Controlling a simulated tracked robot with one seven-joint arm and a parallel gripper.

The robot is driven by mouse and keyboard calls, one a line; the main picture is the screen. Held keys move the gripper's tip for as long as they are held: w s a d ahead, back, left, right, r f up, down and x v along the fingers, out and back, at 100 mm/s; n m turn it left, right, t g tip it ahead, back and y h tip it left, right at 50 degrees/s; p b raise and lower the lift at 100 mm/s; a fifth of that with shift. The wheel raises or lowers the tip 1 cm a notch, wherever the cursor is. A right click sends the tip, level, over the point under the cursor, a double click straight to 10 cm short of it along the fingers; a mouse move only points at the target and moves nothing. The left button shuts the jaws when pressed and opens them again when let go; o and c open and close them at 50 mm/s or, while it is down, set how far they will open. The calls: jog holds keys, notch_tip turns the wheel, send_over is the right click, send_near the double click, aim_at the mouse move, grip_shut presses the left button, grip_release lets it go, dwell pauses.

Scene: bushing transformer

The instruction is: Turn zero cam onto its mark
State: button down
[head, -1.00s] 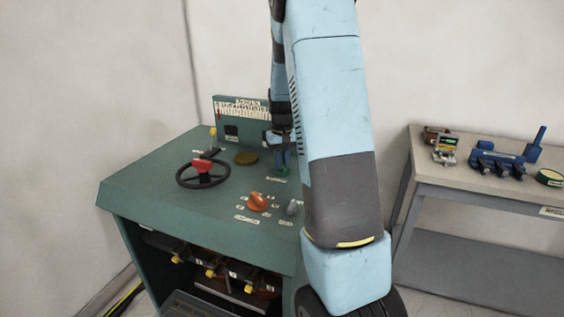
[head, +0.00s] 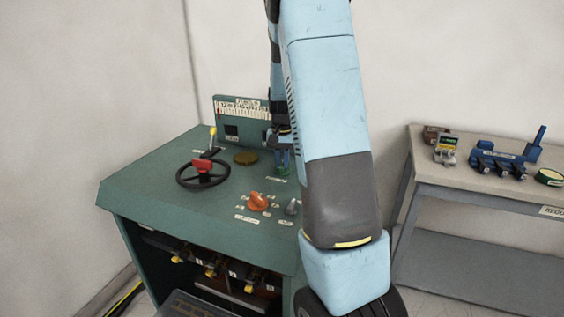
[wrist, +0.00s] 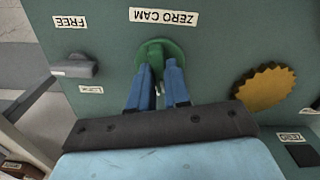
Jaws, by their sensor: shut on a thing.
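The zero cam is a green round knob (wrist: 158,47) on the panel, below its upside-down "ZERO CAM" label (wrist: 163,17) in the wrist view. My gripper (wrist: 161,70) has its two blue fingers closed on the knob, one on each side. The fingers hide part of the knob, and I cannot make out its mark. In the head view the green knob (head: 283,171) shows just under my gripper (head: 282,160), near the back right of the green console top (head: 150,185).
A yellow-brown toothed disc (wrist: 264,87) and a grey knob (wrist: 74,67) flank the cam. A side bench (head: 470,186) holds several parts.

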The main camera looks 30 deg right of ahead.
aim_at(282, 164)
jog(key=shift+m, duration=1.3)
jog(key=c, duration=1.1)
grip_release()
notch_tip(282, 164, up, 14)
jog(key=shift+f, duration=0.15)
